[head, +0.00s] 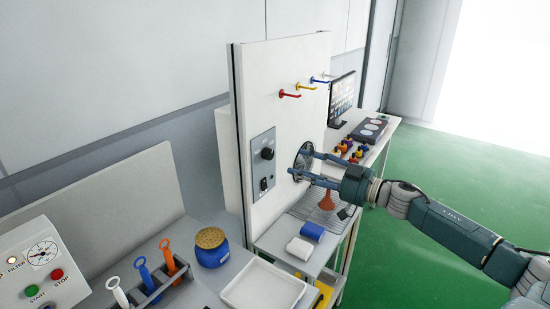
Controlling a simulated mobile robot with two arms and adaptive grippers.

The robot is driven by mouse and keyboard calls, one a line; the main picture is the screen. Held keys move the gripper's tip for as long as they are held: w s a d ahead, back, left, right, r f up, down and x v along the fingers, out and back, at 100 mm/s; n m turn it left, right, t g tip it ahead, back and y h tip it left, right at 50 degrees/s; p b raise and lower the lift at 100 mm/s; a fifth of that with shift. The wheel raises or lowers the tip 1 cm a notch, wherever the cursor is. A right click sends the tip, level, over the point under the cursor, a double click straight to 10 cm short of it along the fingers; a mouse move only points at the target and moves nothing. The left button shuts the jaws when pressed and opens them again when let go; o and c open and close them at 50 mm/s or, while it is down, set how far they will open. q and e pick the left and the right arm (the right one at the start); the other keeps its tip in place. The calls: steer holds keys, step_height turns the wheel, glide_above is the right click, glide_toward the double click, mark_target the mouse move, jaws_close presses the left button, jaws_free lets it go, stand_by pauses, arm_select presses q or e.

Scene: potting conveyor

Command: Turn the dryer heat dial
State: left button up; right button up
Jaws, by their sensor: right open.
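A grey control panel (262,164) on the upright white board carries a black round knob (267,153) and a small black switch (264,184) below it. I cannot read the panel's markings, so I cannot tell whether this knob is the heat dial. To its right, a dark round fitting (304,159) is set in the board. My right gripper (298,161) comes in from the right, open, with its fingers in front of this round fitting and partly hiding it. I cannot tell whether they touch it. My left gripper is not in view.
Red, yellow and blue hooks (306,87) stick out above. An orange funnel-like thing (327,200) is below my right gripper. A white tray (263,285), blue jar (211,248) and tool rack (164,285) stand in front. A filter box (45,272) is at left.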

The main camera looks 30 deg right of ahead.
mark_target(271, 156)
steer(key=p+x, duration=0.2)
steer(key=x, duration=0.7)
steer(key=shift+r+p, duration=0.15)
steer(key=shift+p, duration=0.2)
steer(key=shift+w+a, duration=0.25)
steer(key=shift+w, duration=0.2)
